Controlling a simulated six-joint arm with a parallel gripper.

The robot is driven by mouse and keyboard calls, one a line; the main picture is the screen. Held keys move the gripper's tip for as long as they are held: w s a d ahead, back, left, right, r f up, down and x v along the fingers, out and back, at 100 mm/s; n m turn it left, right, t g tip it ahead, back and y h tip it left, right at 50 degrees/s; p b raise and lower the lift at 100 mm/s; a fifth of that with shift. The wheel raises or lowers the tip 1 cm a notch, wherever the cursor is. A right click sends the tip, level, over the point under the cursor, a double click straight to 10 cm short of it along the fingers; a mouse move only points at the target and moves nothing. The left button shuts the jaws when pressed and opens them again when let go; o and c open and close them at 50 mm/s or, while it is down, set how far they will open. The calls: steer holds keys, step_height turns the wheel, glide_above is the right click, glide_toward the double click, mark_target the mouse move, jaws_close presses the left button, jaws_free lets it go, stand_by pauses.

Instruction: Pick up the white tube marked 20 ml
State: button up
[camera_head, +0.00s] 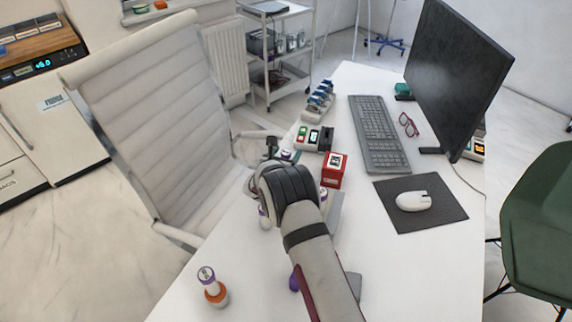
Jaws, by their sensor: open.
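A white tube (207,276) with a purple-marked top stands upright in an orange base at the front left of the white desk. Its marking is too small to read. Another small white and purple item (264,217) shows at the left side of my arm, partly hidden by it. A purple item (294,281) shows further down beside my arm, mostly hidden. I cannot tell which of these is marked 20 ml. My gripper (271,146) is open over the desk's left edge, near the chair, well beyond the front-left tube. My wrist hides much of what lies under it.
A red box (333,170), a dark device with small screens (314,138) and a row of small bottles (318,100) stand beyond my gripper. A keyboard (379,135), mouse (413,201) and monitor (455,75) are to the right. A white chair (150,110) borders the desk's left edge. The front-right desk is clear.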

jaws_close()
steer(key=shift+r, duration=0.1)
stand_by(0.3)
